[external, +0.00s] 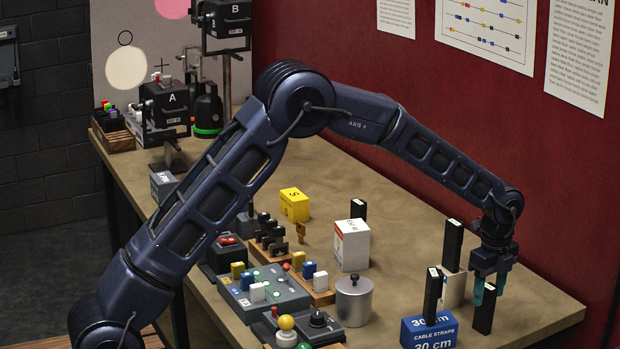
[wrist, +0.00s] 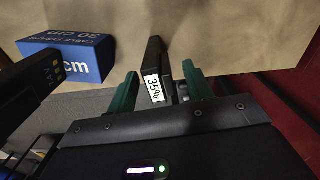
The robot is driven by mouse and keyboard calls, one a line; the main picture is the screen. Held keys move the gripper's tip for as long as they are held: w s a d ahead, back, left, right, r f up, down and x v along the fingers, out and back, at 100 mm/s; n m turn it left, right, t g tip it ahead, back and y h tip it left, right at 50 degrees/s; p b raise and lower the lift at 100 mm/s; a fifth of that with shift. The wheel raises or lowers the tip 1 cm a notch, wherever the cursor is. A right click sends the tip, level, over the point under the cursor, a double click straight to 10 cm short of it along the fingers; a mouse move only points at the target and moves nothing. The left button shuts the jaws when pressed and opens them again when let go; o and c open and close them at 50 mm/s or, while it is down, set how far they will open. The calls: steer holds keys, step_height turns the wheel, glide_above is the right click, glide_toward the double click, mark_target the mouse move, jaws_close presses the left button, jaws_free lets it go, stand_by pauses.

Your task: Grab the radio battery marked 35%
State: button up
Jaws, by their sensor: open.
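The battery marked 35% (wrist: 153,84) is a slim black block with a white end label in the wrist view. In the external view a black battery (external: 484,312) stands upright under my gripper (external: 489,285). My gripper (wrist: 160,75) is open, with one teal finger on each side of the marked battery. I cannot tell whether either finger touches it. Other black batteries stand nearby: one (external: 452,243) by a beige block, one (external: 434,292) at the blue box, and one (external: 358,208) behind a white box. Their labels are too small to read.
A blue cable straps box (external: 428,333) stands left of my gripper and also shows in the wrist view (wrist: 75,50). A metal canister (external: 354,302), a white box (external: 352,246) and button panels (external: 262,294) are farther left. The red wall (external: 400,110) is behind.

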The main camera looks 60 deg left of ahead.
steer(key=shift+f, duration=0.9)
steer(key=c, duration=1.1)
steer(key=shift+r, duration=0.1)
